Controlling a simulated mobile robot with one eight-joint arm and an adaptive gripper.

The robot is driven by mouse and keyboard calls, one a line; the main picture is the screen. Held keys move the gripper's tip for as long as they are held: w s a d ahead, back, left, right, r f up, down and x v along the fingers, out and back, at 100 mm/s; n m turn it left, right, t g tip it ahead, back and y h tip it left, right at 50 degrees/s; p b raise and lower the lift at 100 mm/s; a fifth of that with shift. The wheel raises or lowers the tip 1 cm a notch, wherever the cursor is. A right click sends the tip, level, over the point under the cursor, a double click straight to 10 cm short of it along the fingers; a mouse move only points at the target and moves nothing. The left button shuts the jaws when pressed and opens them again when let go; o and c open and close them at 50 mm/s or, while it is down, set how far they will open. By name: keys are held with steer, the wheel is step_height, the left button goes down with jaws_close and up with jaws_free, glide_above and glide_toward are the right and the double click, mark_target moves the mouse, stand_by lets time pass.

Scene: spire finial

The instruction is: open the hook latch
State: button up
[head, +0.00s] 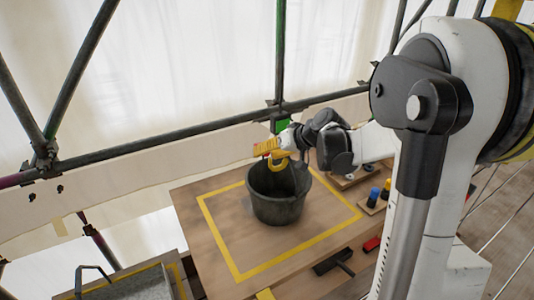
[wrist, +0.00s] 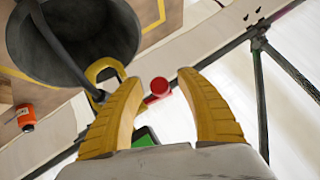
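My gripper (head: 266,148) is above the far rim of a dark bucket (head: 277,208) in the head view. In the wrist view its two yellow fingers (wrist: 158,78) are spread apart. A red knob (wrist: 160,87) shows between the fingertips; I cannot tell whether they touch it. A yellow hook (wrist: 105,72) is beside the left finger, and it also shows over the bucket in the head view (head: 279,164). The bucket's dark handle (wrist: 57,45) runs toward the hook. A green part (wrist: 145,137) shows between the fingers, lower down. The latch is partly hidden by the left finger.
The bucket stands on a wooden deck (head: 222,240) inside a yellow outline. Dark scaffold tubes (head: 190,142) cross behind it. Blue and yellow pots (head: 375,193), a black tool (head: 333,262) and a red item (head: 371,244) lie on the right. A grey tray (head: 130,285) is lower left.

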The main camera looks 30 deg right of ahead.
steer(key=v, duration=1.2)
steer(key=s+a+f+h+b, duration=0.1)
steer(key=s+a+f, duration=0.2)
steer(key=s+a, duration=0.3)
steer(key=s+a+f+n+g+h+b, duration=0.1)
steer(key=s+a+f, duration=0.2)
steer(key=s+a, duration=0.3)
steer(key=s+a+f+h+b, duration=0.2)
steer(key=s+a+f, duration=0.1)
steer(key=s+a, duration=0.3)
steer(key=shift+s+f+n+g, duration=0.15)
steer(key=shift+f+n+g, duration=0.15)
steer(key=shift+f+g, duration=0.1)
